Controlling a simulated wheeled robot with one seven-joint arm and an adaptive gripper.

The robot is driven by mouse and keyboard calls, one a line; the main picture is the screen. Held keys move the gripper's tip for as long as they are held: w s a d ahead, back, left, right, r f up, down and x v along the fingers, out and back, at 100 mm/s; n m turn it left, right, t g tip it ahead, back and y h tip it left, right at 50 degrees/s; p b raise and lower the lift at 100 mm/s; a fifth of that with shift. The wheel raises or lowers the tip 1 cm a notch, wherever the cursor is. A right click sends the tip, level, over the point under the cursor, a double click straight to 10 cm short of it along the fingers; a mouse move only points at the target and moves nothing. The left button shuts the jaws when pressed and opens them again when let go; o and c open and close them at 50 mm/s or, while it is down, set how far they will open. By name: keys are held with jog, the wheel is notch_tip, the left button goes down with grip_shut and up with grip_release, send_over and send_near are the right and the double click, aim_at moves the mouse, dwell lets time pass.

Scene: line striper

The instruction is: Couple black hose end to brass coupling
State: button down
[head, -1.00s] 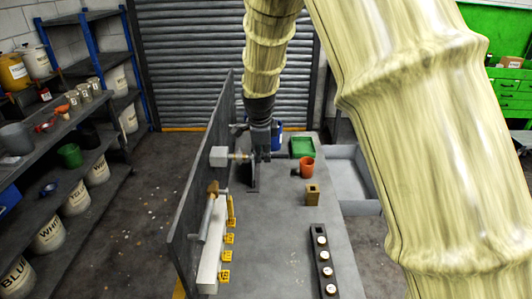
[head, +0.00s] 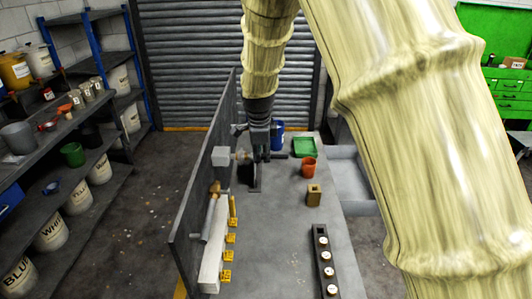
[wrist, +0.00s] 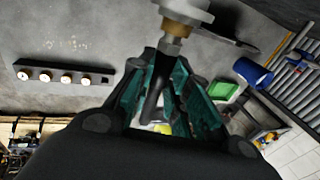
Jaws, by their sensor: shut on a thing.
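The brass coupling (wrist: 184,27) sticks out from a pale fitting at the top of the wrist view. In the head view the coupling (head: 242,157) is on the grey box at the upright panel. My gripper (wrist: 168,72) has its teal-lined fingers shut on the black hose end (wrist: 153,100). A grey metal tip (wrist: 172,46) on the hose end points at the coupling and looks in line with it. I cannot tell whether they touch or are joined. In the head view my gripper (head: 262,157) is just right of the coupling and hides most of the hose end.
The upright panel (head: 205,190) stands close left of my gripper. A blue container (head: 277,134), a green tray (head: 304,147) and an orange cup (head: 308,168) stand to the right. A black rack (head: 323,262) holds several round pieces. The bench middle is clear.

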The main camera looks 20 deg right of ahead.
jog(key=shift+w+a, duration=0.15)
jog(key=shift+a, duration=0.3)
jog(key=c, duration=1.3)
grip_release()
jog(key=shift+a, duration=0.1)
jog(key=o, duration=0.4)
jog(key=shift+c, duration=0.2)
jog(key=shift+w, duration=0.1)
jog(key=p+v, duration=0.3)
jog(key=v, duration=0.4)
jog(key=shift+p, duration=0.35)
